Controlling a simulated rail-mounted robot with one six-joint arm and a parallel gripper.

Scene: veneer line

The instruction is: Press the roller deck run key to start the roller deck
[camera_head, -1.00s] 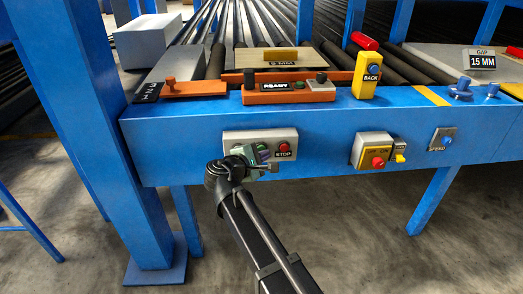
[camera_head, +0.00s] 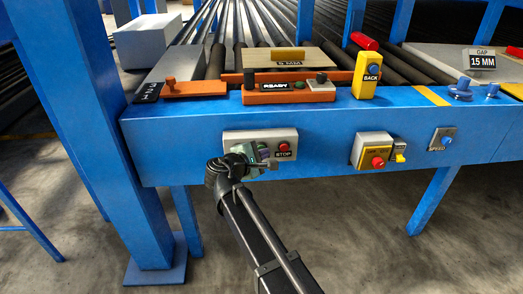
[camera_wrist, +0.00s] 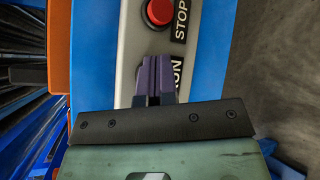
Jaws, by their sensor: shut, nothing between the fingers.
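A pale grey control box (camera_head: 237,137) is mounted on the front of the blue beam. Its red STOP button (camera_head: 284,147) is at the right end; it also shows at the top of the wrist view (camera_wrist: 160,12). My gripper (camera_head: 264,153) is shut and empty at the box, left of STOP. In the wrist view its purple fingertips (camera_wrist: 155,75) are together over the box face, beside a label partly covered, with the last letters looking like "ON". The key under the fingers is hidden. I cannot tell whether the fingertips touch it.
Above are an orange READY panel (camera_head: 287,94), a yellow BACK box (camera_head: 367,76) and a board marked in MM (camera_head: 285,57) on the rollers. To the right on the beam are a box with a red button (camera_head: 378,162) and a blue SPEED knob (camera_head: 446,141). A blue post stands left.

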